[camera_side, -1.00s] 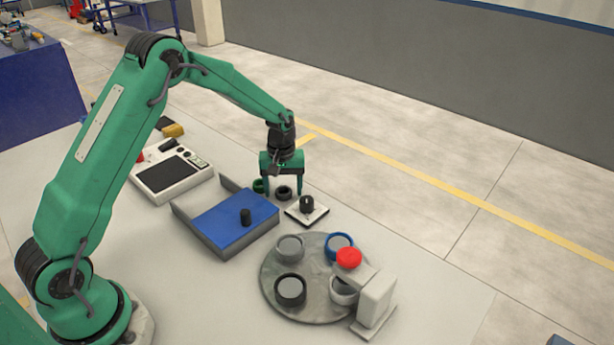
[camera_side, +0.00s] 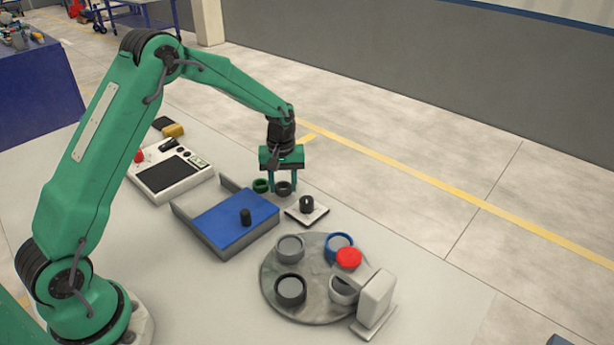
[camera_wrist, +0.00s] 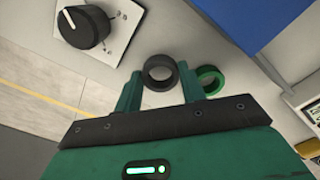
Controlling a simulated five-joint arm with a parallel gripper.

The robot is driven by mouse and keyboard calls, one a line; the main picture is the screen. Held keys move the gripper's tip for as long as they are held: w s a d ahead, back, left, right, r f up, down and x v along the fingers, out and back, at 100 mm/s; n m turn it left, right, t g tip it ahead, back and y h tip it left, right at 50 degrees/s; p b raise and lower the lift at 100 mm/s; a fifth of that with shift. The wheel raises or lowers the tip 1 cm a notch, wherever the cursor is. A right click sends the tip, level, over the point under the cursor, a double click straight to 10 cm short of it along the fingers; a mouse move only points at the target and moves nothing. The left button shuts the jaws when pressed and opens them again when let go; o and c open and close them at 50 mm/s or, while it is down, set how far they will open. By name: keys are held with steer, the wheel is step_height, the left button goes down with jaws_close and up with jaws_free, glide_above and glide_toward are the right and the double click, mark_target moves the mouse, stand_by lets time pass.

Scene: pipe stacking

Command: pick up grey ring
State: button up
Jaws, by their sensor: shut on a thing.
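The dark grey ring (camera_side: 283,188) is between the two fingers of my gripper (camera_side: 282,187), beyond the blue tray. In the wrist view, the grey ring (camera_wrist: 160,67) shows its open hole between the green fingertips of my gripper (camera_wrist: 160,85). The fingers are shut on its outer sides. I cannot tell how far, if at all, it is clear of the table. A green ring (camera_side: 260,186) lies close by on the left; it also shows in the wrist view (camera_wrist: 210,78), right of the grey ring.
A white plate with a black knob (camera_side: 307,206) stands just right of the gripper. A blue tray (camera_side: 235,222) with a black peg is at left. A round grey turntable (camera_side: 318,309) with several cups is in front, beside a white post (camera_side: 376,298).

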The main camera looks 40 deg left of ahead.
step_height(320, 180, up, 3)
steer(key=shift+f, duration=0.15)
steer(key=s+d+r, duration=0.5)
steer(key=d+r, duration=0.1)
steer(key=d, duration=0.4)
steer(key=shift+d+r, duration=0.3)
steer(key=shift+r, duration=0.1)
